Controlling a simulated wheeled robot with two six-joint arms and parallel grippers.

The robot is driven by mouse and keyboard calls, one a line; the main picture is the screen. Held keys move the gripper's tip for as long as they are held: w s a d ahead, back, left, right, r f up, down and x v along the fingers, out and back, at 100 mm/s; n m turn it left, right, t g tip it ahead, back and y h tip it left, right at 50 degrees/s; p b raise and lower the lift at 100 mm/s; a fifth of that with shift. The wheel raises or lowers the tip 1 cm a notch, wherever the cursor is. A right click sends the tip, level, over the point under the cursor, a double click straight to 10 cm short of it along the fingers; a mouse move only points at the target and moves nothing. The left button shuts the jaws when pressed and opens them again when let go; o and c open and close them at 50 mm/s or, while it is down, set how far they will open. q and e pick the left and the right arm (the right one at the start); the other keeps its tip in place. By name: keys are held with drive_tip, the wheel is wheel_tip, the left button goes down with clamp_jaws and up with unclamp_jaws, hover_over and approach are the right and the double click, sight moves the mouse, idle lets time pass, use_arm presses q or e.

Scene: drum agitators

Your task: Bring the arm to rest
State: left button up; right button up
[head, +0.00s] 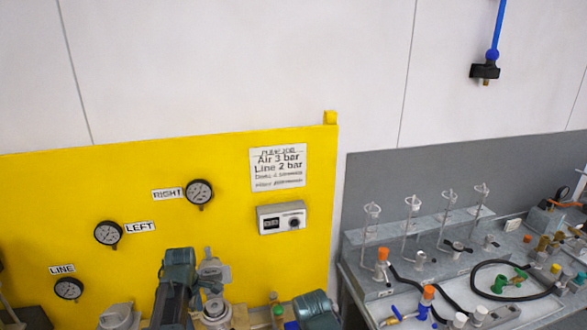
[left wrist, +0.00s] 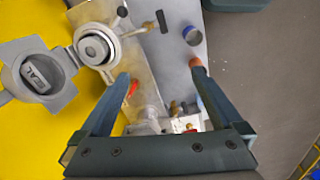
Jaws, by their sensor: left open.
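My left gripper (left wrist: 160,73) shows in the left wrist view with its two dark fingers spread apart and nothing visibly held between them. It is over a metal bench plate (left wrist: 171,62) with small fittings on it. A small red part (left wrist: 133,88) shows near the left fingertip, and an orange-brown part (left wrist: 195,62) shows at the right fingertip; I cannot tell whether either touches. In the head view, a dark teal arm-like shape stands at the bottom edge, but no fingertips can be made out. My right gripper is in neither view.
A grey cup-shaped fitting (left wrist: 40,78) and a round ring fitting (left wrist: 96,47) lie left of the fingers. The yellow panel (head: 235,180) carries gauges (head: 199,191). A grey bench (head: 352,268) with stands, valves and hoses (head: 476,282) is at right.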

use_arm(q)
drive_tip(key=s+d+f+m+b, duration=0.7)
drive_tip(key=d+f+m+b, duration=0.3)
drive_tip(key=f+m+b, duration=0.1)
drive_tip(key=s+d+f+m+y+b, duration=0.1)
drive_tip(key=s+d+f+m+b, duration=0.6)
drive_tip(key=d+f+m+b, duration=0.4)
drive_tip(key=shift+d+f+g, duration=0.3)
drive_tip(key=shift+f, duration=0.05)
